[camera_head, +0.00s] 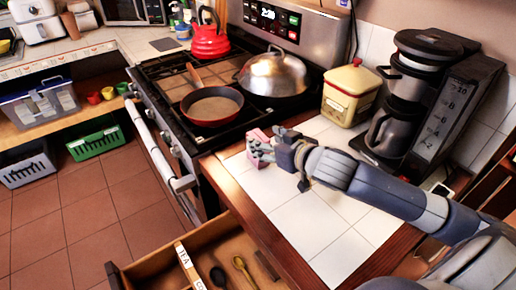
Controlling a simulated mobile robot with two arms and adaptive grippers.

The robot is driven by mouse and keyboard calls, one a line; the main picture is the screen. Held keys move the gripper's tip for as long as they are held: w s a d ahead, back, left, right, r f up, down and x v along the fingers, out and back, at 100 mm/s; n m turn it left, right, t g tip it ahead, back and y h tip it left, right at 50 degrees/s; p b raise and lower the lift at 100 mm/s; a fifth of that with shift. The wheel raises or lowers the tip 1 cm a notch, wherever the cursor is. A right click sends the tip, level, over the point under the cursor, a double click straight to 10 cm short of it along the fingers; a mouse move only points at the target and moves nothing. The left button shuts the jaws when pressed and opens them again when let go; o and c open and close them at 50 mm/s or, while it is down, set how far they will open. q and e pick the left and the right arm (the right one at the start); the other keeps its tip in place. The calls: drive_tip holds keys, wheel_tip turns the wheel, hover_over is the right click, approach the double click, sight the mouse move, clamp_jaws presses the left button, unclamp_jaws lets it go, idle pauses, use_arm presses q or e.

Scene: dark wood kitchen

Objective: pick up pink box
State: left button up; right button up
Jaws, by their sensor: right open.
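A small pink box (257,136) stands on the white tiled counter (315,213), close to its left edge beside the stove. My right arm reaches in from the right, low over the counter. Its open gripper (270,147) is right at the box, with the fingers pointing left towards it. The fingers and the box overlap in the picture, so part of the box is hidden. I cannot tell whether they touch. My left gripper is not in view.
The stove holds a red pan (211,106), a domed pot (273,75) and a red kettle (209,40). An open drawer (150,270) juts out below the counter.

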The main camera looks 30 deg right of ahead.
sight(261, 139)
drive_tip(key=shift+p+x, duration=0.5)
drive_tip(key=shift+x, duration=2.1)
drive_tip(key=shift+a, duration=0.1)
drive_tip(key=shift+s, duration=0.1)
drive_tip(key=shift+c, duration=0.5)
drive_tip(key=c, duration=1.1)
